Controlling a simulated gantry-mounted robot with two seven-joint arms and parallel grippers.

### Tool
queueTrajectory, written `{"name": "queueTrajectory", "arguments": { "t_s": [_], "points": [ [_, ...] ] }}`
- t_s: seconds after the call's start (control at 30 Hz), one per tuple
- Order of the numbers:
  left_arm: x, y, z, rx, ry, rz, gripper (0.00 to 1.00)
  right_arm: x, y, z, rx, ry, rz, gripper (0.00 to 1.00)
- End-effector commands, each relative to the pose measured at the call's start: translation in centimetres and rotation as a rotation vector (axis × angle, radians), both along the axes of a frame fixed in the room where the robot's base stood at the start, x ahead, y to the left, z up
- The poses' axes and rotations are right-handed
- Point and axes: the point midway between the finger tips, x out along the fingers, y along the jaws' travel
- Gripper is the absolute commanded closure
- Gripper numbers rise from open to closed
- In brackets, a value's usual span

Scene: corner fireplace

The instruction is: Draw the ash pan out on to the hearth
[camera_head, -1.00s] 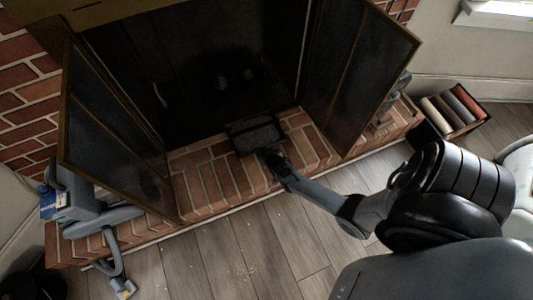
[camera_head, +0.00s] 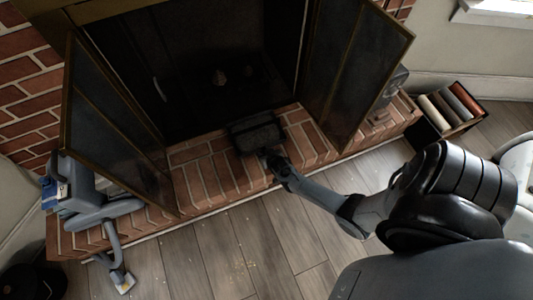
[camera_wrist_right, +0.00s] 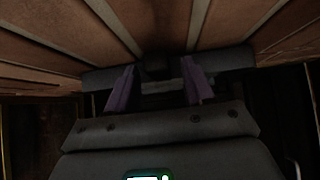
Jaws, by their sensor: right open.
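The ash pan (camera_head: 257,135) is a dark, shallow metal box. In the head view it sits at the mouth of the fireplace, its front part over the brick hearth (camera_head: 205,182). My right gripper (camera_head: 274,160) is at the pan's near side, low over the hearth. In the right wrist view its two purplish fingers (camera_wrist_right: 158,84) are apart, with a dark bar (camera_wrist_right: 100,79) behind them that looks like part of the pan. Dim light hides whether the fingers touch it. The pan's handle is not clearly visible. My left gripper is out of view.
Glass doors stand open at left (camera_head: 105,130) and right (camera_head: 350,70). A grey appliance with a hose (camera_head: 90,210) lies on the hearth's left end. A box of rolls (camera_head: 450,108) stands at right. The wood floor (camera_head: 235,250) before the hearth is mostly clear.

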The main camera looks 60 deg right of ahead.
Motion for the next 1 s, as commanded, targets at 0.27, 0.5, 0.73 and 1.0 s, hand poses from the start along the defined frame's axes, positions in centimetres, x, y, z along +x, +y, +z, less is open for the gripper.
{"name": "queueTrajectory", "arguments": {
  "t_s": [0.27,0.5,0.73,1.0],
  "points": [
    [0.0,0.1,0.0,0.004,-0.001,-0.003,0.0,0.0,0.0,0.1,-0.001,-0.001,0.0,0.41],
    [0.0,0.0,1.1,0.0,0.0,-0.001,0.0,-0.6,0.5,1.2,0.001,-0.002,0.0,0.41],
    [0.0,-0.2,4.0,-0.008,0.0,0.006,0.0,-2.7,1.9,3.9,0.002,0.0,0.0,0.41],
    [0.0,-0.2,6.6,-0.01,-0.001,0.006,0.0,-5.2,3.7,6.7,0.002,0.0,0.0,0.41]
  ]
}}
